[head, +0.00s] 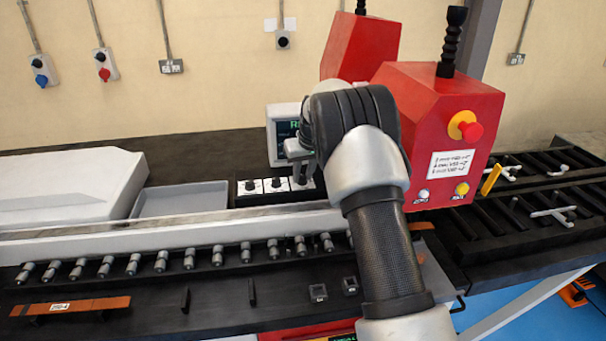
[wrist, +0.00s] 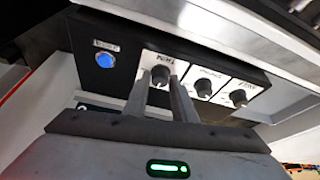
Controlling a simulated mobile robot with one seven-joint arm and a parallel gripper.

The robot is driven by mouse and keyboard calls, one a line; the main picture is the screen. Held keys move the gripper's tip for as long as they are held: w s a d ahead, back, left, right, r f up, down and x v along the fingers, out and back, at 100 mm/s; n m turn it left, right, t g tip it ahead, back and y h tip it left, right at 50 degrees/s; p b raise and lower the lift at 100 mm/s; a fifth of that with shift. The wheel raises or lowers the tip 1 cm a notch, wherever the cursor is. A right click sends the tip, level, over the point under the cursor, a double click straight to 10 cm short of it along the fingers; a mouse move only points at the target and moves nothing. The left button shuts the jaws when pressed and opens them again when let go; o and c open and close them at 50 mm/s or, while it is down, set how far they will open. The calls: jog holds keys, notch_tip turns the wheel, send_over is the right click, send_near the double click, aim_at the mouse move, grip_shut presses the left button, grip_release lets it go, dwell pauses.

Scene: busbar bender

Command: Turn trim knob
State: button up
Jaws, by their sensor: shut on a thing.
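A small black control panel (head: 240,199) with a row of dark knobs on white label plates sits beside the grey tray. My gripper (head: 299,170) reaches down over the right end of this row. In the wrist view, my gripper (wrist: 159,84) has its two fingers on either side of the knob (wrist: 159,74) nearest the blue button, and is shut on it. The label above this knob is too blurred to read surely. A middle knob (wrist: 204,88) and an end knob (wrist: 239,97) are free. The knob's pointer is hidden or too small to see.
A blue button (wrist: 105,60) is on the panel close to the held knob. A small display (head: 283,130) stands behind my gripper. A red machine housing (head: 440,120) is close on the right. A grey tray (head: 180,200) lies left of the panel.

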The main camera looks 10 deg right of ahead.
jog(key=m+h, duration=0.1)
jog(key=m, duration=0.2)
jog(key=shift+a, duration=0.2)
jog(key=shift+m+g+h+p, duration=0.4)
jog(key=shift+m+h, duration=0.6)
jog(key=shift+m, duration=1.4)
jog(key=o, duration=1)
jog(key=b+v, duration=0.1)
jog(key=v, duration=1.6)
jog(key=shift+s+a+r, duration=0.1)
jog(key=shift+a+r, duration=0.05)
jog(key=shift+r, duration=0.05)
jog(key=shift+s, duration=0.1)
